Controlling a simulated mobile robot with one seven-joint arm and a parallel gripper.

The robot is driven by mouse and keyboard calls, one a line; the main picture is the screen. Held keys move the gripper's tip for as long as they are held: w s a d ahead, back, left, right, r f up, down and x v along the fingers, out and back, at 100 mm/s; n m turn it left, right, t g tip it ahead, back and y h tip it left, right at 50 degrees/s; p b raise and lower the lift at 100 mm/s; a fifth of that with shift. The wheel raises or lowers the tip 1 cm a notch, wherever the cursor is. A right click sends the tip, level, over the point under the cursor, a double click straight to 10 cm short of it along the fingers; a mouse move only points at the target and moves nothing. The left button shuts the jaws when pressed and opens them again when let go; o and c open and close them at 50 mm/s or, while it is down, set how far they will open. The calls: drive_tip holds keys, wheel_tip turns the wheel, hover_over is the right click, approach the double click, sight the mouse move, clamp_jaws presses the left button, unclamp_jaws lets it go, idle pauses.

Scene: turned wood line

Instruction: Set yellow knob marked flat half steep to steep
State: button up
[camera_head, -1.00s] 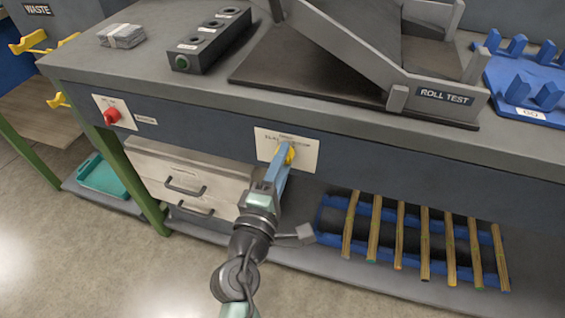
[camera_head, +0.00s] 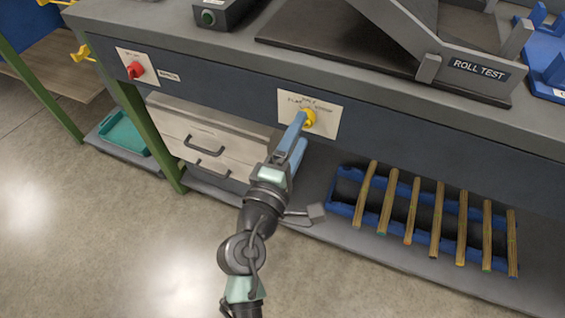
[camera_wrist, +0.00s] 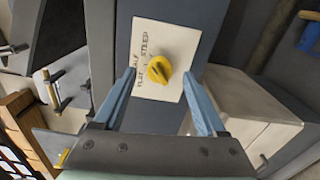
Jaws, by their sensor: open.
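The yellow knob (camera_head: 309,118) sits on a pale plate (camera_head: 326,112) on the bench's dark front panel. In the wrist view the knob (camera_wrist: 160,69) is between the two blue fingers and a little beyond their tips, with a gap on each side. The plate (camera_wrist: 172,37) reads FLAT, HALF and STEEP, turned sideways, to the knob's left in that view. I cannot tell which word the knob points at. My gripper (camera_head: 303,131) is open and empty in front of the plate; it also shows in the wrist view (camera_wrist: 160,78).
A red knob (camera_head: 136,70) on another plate is at the left of the panel. Below are pale drawers (camera_head: 215,140) and a blue rack (camera_head: 343,190) holding several wooden rods. The ROLL TEST ramp (camera_head: 430,68) stands on the bench top. Floor in front is clear.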

drive_tip(key=v, duration=1)
drive_tip(key=shift+s, duration=0.15)
